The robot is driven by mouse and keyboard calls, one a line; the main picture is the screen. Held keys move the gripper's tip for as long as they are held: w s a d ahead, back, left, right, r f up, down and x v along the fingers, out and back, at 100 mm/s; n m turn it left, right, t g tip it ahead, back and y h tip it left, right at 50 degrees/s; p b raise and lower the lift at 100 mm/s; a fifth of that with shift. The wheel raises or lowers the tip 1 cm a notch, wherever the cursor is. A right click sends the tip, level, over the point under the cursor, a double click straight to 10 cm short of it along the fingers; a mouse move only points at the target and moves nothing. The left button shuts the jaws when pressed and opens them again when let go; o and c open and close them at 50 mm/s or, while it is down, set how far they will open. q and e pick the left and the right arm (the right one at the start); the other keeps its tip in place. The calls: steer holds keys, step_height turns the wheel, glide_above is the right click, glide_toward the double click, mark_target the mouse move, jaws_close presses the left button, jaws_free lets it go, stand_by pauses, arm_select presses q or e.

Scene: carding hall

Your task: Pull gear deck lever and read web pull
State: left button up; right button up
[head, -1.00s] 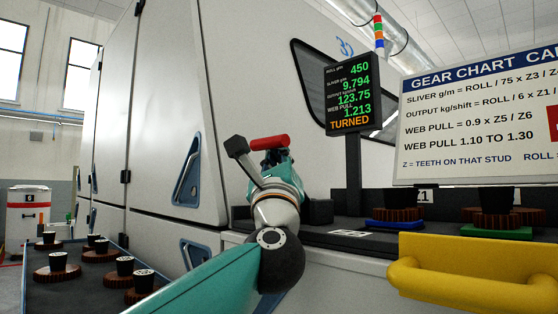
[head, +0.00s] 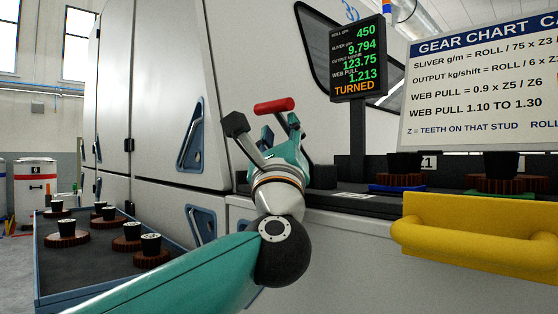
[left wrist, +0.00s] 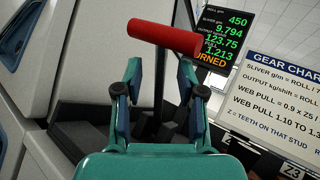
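The lever's red handle (head: 274,106) lies level just past my left gripper (head: 281,124) in the head view. In the left wrist view the red handle (left wrist: 165,38) crosses ahead of the open fingers, with a dark post between them. The fingers stand apart and do not visibly clamp the handle; contact cannot be told. The display (head: 355,60) reads roll 450, sliver 9.794, output 123.75, web pull 1.213, with TURNED in orange. It also shows in the left wrist view (left wrist: 222,35). My right gripper is not in view.
The gear chart (head: 480,85) lists web pull 1.10 to 1.30. A yellow handle (head: 475,230) juts out at right. Gears with dark hubs stand on the deck behind it. A tray (head: 90,270) of several gears is at left. Pale machine panels stand behind my arm.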

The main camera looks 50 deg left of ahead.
arm_select(q)
steer(key=v, duration=0.8)
steer(key=shift+s+f, duration=0.1)
steer(key=shift+f, duration=0.05)
